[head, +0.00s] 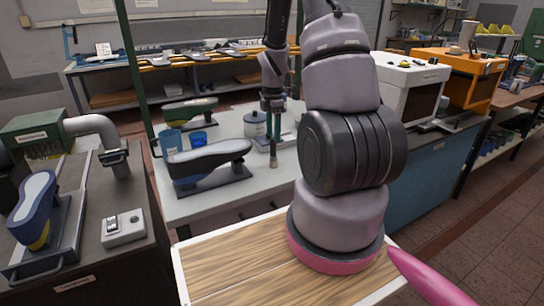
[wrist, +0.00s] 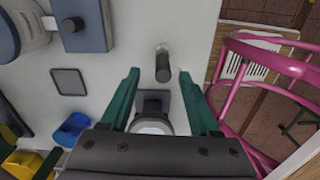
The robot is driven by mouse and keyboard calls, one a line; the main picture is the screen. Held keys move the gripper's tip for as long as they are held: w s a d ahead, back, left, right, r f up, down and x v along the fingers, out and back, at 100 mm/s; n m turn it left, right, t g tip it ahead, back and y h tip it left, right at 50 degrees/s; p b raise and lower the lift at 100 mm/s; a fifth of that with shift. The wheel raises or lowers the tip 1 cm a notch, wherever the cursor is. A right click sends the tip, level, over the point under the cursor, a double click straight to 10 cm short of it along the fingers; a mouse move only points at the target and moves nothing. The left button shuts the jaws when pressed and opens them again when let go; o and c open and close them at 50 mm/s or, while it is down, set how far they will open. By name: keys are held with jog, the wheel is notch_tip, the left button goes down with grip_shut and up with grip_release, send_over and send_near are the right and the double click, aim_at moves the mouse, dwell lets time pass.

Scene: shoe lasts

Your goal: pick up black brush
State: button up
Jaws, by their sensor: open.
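A dark upright cylinder with a lighter end (wrist: 162,66), which looks like the black brush, stands on the pale bench top in the wrist view. It appears just beyond the tips of my gripper (wrist: 158,78), roughly between its two green fingers. The fingers are apart, and I see nothing held. I cannot tell for sure that this is the same brush. A dark square piece with a white round part (wrist: 152,108) lies between the fingers, partly hidden by my gripper.
A pink chair (wrist: 255,70) is to the right in the wrist view. Bench top near the brush is partly clear.

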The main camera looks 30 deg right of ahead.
aim_at(273, 155)
jog(key=f, duration=0.6)
jog(key=shift+s+a, duration=0.1)
jog(key=shift+s, duration=0.1)
jog(key=shift+r, duration=0.1)
grip_shut()
